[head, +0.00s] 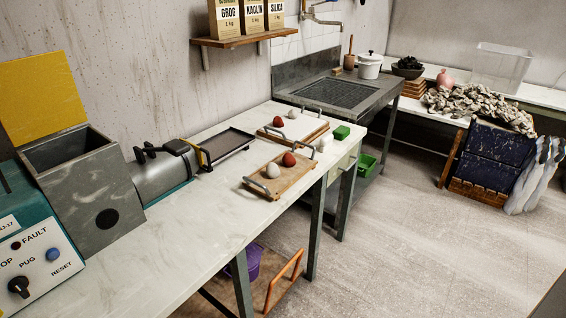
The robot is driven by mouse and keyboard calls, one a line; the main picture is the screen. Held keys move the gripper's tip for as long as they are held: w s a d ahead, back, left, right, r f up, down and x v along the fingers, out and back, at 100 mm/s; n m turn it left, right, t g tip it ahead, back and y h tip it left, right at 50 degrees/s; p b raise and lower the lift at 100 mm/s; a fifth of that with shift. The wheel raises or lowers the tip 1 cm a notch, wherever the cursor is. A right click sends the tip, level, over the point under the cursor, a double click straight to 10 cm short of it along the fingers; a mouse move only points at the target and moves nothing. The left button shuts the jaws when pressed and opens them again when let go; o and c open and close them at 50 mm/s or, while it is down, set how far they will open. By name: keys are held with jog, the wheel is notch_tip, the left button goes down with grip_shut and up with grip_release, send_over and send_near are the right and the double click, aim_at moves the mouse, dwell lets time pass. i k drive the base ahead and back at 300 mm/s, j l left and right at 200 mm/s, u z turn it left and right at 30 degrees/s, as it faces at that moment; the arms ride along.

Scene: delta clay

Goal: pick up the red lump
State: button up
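Two red lumps are in the head view. One red lump (289,159) lies on the nearer wooden board (290,184), which has grey handles at its ends, beside a pale lump (272,170). The other red lump (277,122) lies on the farther board (306,140), next to another pale lump (293,114). Both boards rest on the pale worktop (190,236). Both red lumps show clearly. My gripper is not in view.
A pug mill (84,180) with a grey barrel stands at the left of the worktop. A shelf (244,38) with bags hangs above.

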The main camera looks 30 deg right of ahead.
aim_at(288, 160)
jog(key=i+l, duration=0.1)
jog(key=l, duration=0.45)
jog(key=i+l, duration=0.15)
jog(key=l, duration=0.35)
jog(key=i+l+u, duration=0.1)
jog(key=l, duration=0.45)
jog(key=i+l, duration=0.15)
jog(key=l, duration=0.35)
jog(key=i+l, duration=0.1)
jog(key=l, duration=0.45)
jog(key=i+l+u, duration=0.1)
jog(key=l, duration=0.45)
jog(key=i+l, duration=0.55)
